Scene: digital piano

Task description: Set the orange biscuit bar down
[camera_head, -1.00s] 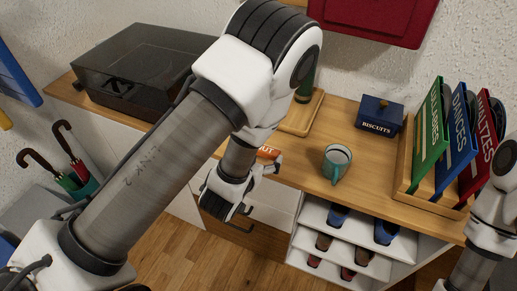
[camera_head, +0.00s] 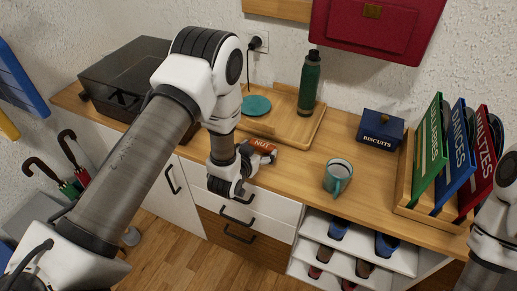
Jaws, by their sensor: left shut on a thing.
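The orange biscuit bar (camera_head: 263,144), with "NUT" lettering, shows at the tip of my left gripper (camera_head: 257,156). The left gripper is shut on the bar, at the front part of the wooden counter top (camera_head: 300,163). The bar is just in front of the wooden tray (camera_head: 299,129). I cannot tell whether the bar touches the counter. Part of it is hidden by the fingers. My right arm shows at the right edge, but its gripper is out of view.
A green bottle (camera_head: 309,84) and a teal disc (camera_head: 256,106) are on the tray. A teal mug (camera_head: 337,177), a blue biscuits box (camera_head: 380,129) and a rack of coloured folders (camera_head: 460,150) stand to the right. Clear counter lies between bar and mug.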

